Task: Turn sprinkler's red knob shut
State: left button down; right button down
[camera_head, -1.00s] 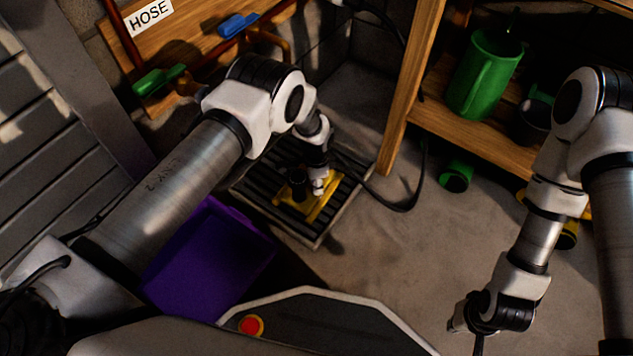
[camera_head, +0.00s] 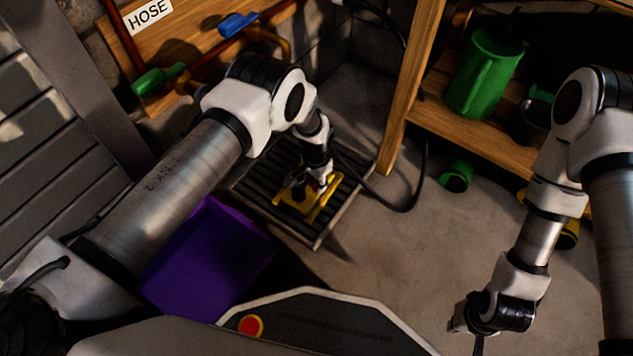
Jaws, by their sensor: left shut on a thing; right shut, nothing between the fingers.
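The sprinkler (camera_head: 318,207) has a yellow base and lies on the dark slatted grate. My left arm reaches over it from the left. My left gripper (camera_head: 304,187) is low at the sprinkler's top and is shut on a small part there, which looks to be the red knob. The fingers and wrist hide most of the knob, so how far it is turned cannot be told. My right gripper (camera_head: 478,335) is at the lower right, far from the sprinkler, shut and empty, partly cut by the frame's bottom edge.
A purple bin (camera_head: 205,265) stands left of the grate (camera_head: 262,195). A black hose (camera_head: 405,207) loops on the floor to the right. A wooden shelf (camera_head: 470,135) holds a green watering can (camera_head: 487,75). Open floor (camera_head: 400,260) lies between my arms.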

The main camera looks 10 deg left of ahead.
aim_at(316, 185)
pick_arm(q)
jog(key=shift+n, duration=0.6)
jog(key=c, duration=1.1)
grip_release()
jog(key=shift+c, duration=0.2)
notch_tip(316, 185, up, 12)
